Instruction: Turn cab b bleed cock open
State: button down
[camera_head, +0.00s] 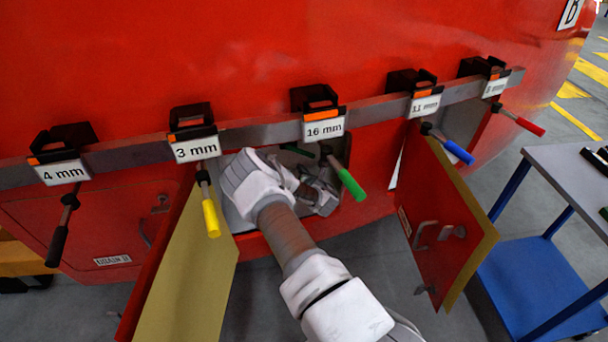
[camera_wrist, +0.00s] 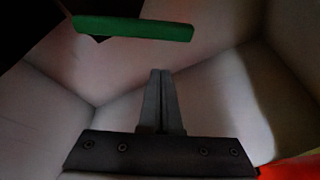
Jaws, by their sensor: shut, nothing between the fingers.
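The cab is a red nosecone (camera_head: 230,50) with a letter B plate (camera_head: 571,13) at the upper right. My arm reaches into its open recess (camera_head: 236,217). A green lever (camera_head: 296,149), apparently the bleed cock handle, shows at the top of the recess. In the wrist view the green lever (camera_wrist: 133,27) lies nearly level, above and left of my fingertips and apart from them. My gripper (camera_wrist: 160,72) is shut and empty, facing the pale inner walls. In the head view my own wrist partly hides the gripper and the recess. The cock's body is hidden.
Hatch doors stand open left (camera_head: 190,265) and right (camera_head: 440,225) of the recess. Above, a grey rail (camera_head: 260,134) carries labelled holders with hanging tools; the green-handled tool (camera_head: 350,184) and yellow-handled tool (camera_head: 211,218) hang close to my arm. A blue cart (camera_head: 540,255) stands right.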

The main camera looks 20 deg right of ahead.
aim_at(309, 156)
jog(key=shift+s+d+r+p, duration=0.15)
jog(key=shift+d+r, duration=0.3)
jog(key=shift+r, duration=0.35)
jog(key=shift+s+d+r+p, duration=0.15)
jog(key=shift+d+r, duration=0.25)
jog(key=shift+r, duration=0.4)
jog(key=shift+d+r+n+h+b, duration=0.3)
jog(key=shift+n+b, duration=0.3)
jog(key=shift+b, duration=0.3)
jog(key=shift+s+d+r+n+g+h+b, duration=0.1)
jog(key=shift+d+r+n+g+h+b, duration=0.15)
jog(key=shift+r+n+b, duration=0.35)
jog(key=shift+s+d+r+b, duration=0.1)
jog(key=shift+d+r+b, duration=0.15)
jog(key=shift+r+b, duration=0.6)
jog(key=shift+s, duration=0.1)
jog(key=v, duration=1.7)
jog(key=shift+a+r, duration=0.1)
jog(key=shift+r, duration=0.05)
